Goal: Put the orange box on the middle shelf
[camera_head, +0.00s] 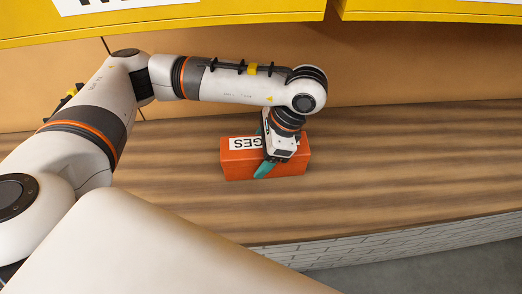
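The orange box (236,162) lies on the wooden counter, with a white label on it that ends in "GES". My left gripper (266,160) is over the middle of the box, coming down from above. One teal finger shows against the front of the box. The other finger is mostly hidden, so I cannot tell whether the gripper is closed on the box. The gripper body covers part of the label and top. My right gripper is out of view. No middle shelf can be made out.
The wooden counter (400,165) is clear to the right of the box. Its front edge has a white brick face (400,237) above a grey floor. Yellow cabinets (250,12) hang above, in front of an orange-brown wall (420,65).

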